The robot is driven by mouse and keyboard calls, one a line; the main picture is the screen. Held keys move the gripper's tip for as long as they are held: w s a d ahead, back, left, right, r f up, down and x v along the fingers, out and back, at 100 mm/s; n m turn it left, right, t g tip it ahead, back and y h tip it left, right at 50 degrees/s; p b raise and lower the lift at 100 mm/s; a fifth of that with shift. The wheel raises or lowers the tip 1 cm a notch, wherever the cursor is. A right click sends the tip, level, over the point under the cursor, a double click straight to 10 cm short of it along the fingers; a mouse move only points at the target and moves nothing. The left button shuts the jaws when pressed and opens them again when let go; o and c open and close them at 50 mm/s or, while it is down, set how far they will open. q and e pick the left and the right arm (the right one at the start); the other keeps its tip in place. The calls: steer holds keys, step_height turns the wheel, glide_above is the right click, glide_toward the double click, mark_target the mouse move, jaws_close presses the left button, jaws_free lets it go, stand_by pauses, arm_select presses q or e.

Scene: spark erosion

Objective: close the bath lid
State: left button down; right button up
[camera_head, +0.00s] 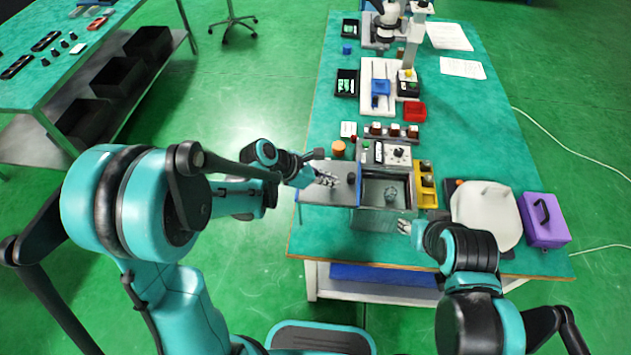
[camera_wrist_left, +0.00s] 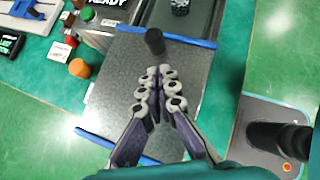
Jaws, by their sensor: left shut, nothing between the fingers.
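The bath (camera_head: 371,191) is an open grey tank on the bench's near part, with a dark round part (camera_head: 391,193) inside. Its lid (camera_head: 313,194) is a flat grey plate with blue edges, folded out to the left of the tank. A black knob (camera_head: 351,178) stands on the lid near the bath side. The lid (camera_wrist_left: 125,75) and knob (camera_wrist_left: 155,40) also show in the left wrist view. My left gripper (camera_head: 328,180) is over the lid, left of the knob, its fingertips (camera_wrist_left: 165,85) together and empty. My right gripper (camera_head: 404,227) is at the bath's front right corner; its finger gap is unclear.
A control box (camera_head: 398,154) stands behind the bath. An orange-capped jar (camera_head: 338,148) is behind the lid. Yellow bins (camera_head: 427,190), a pale rounded plate (camera_head: 484,210) and a purple case (camera_head: 545,222) are to the right.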

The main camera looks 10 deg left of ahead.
arm_select(q)
steer(key=shift+w+d+r, duration=0.1)
steer(key=shift+w+d, duration=0.15)
steer(key=shift+d, duration=0.3)
steer(key=shift+w+d, duration=0.25)
steer(key=shift+d, duration=0.25)
steer(key=d+b, duration=0.1)
steer(key=d, duration=1.6)
steer(key=shift+d, duration=0.1)
